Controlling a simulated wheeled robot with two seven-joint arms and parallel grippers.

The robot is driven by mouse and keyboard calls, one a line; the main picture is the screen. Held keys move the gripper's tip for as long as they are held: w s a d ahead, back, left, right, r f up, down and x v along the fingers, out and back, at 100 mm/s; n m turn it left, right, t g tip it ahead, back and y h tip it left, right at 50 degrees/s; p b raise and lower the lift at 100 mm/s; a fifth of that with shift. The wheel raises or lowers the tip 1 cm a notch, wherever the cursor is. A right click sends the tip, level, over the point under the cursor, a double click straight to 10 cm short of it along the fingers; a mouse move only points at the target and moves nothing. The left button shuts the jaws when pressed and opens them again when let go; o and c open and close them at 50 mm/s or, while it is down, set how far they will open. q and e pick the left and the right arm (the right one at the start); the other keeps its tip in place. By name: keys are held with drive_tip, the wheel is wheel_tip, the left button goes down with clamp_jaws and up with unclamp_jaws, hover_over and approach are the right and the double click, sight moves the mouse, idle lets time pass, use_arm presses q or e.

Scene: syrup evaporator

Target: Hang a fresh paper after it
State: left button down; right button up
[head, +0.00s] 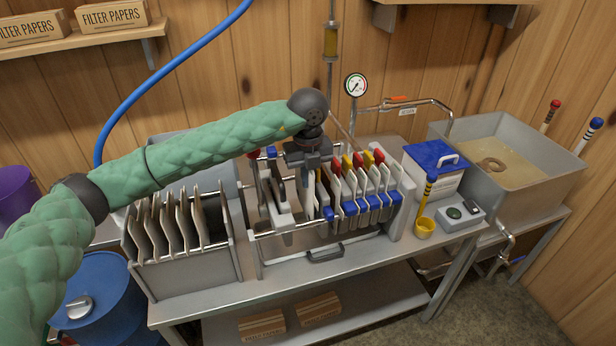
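A filter press stands on the steel bench, a metal frame (290,256) with white plates that carry blue, red and yellow tabs. Most plates are packed at its right; a white plate (279,214) stands apart at the left, with a gap between. My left gripper (309,172) points down over the press, by the left end of the packed plates. Its fingertips are mostly hidden, and I cannot tell whether it holds a paper. Several beige-grey sheets (170,228), perhaps filter papers, hang upright in a steel rack (188,275) left of the press. My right gripper is not in view.
Filter papers boxes (112,15) sit on a wall shelf. A basin (545,178) of amber liquid is far right. A blue drum (100,290) stands lower left.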

sight(308, 192)
use_arm(q)
drive_tip(key=shift+f+b, duration=1.8)
drive_tip(key=shift+f, duration=0.65)
drive_tip(key=c, duration=1.3)
unclamp_jaws()
drive_tip(key=shift+r, duration=0.1)
drive_tip(key=shift+r+p, duration=0.95)
drive_tip(key=shift+r, duration=3)
